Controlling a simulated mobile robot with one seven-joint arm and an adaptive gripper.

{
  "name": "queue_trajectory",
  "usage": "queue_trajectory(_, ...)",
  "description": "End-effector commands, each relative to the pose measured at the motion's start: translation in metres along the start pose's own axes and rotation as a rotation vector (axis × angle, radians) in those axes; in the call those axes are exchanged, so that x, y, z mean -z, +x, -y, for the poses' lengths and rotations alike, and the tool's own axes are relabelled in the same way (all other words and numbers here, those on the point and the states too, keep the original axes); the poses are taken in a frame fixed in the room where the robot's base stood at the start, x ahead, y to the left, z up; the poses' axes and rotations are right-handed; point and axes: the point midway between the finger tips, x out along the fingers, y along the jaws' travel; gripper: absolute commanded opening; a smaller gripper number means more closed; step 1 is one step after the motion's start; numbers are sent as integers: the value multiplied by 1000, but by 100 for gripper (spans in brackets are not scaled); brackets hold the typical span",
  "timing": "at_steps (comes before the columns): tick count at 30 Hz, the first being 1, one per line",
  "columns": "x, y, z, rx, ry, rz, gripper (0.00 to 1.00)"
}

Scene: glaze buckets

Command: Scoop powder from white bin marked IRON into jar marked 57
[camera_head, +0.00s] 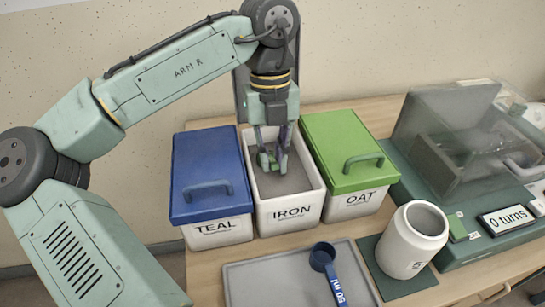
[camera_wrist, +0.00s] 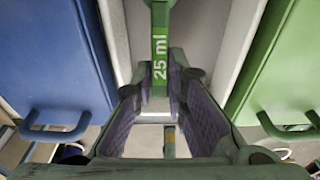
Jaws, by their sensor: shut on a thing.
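The open white bin marked IRON (camera_head: 291,212) stands between two lidded bins and holds grey powder (camera_head: 294,180). My gripper (camera_head: 272,160) points down into this bin. In the wrist view my gripper (camera_wrist: 160,85) is shut on the green handle of a scoop marked 25 ml (camera_wrist: 160,45). The scoop's bowl is hidden, so I cannot tell whether it holds powder. The white jar (camera_head: 410,250) stands open at the lower right on a dark green mat (camera_head: 400,288). Only a 5 of its number shows clearly.
The TEAL bin (camera_head: 210,170) has a blue lid, the OAT bin (camera_head: 345,150) a green lid. A grey tray (camera_head: 265,285) in front holds a blue 50 ml scoop (camera_head: 328,265). A clear-hooded device (camera_head: 455,150) with a "0 turns" display stands at right.

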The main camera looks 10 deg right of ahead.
Motion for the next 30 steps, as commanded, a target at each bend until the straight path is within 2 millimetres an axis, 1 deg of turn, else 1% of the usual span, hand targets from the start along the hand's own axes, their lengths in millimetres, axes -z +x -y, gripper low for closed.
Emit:
queue_trajectory(25,40,-45,0,-1,-1,256,0)
queue_trajectory(30,50,-51,0,-1,-1,341,0)
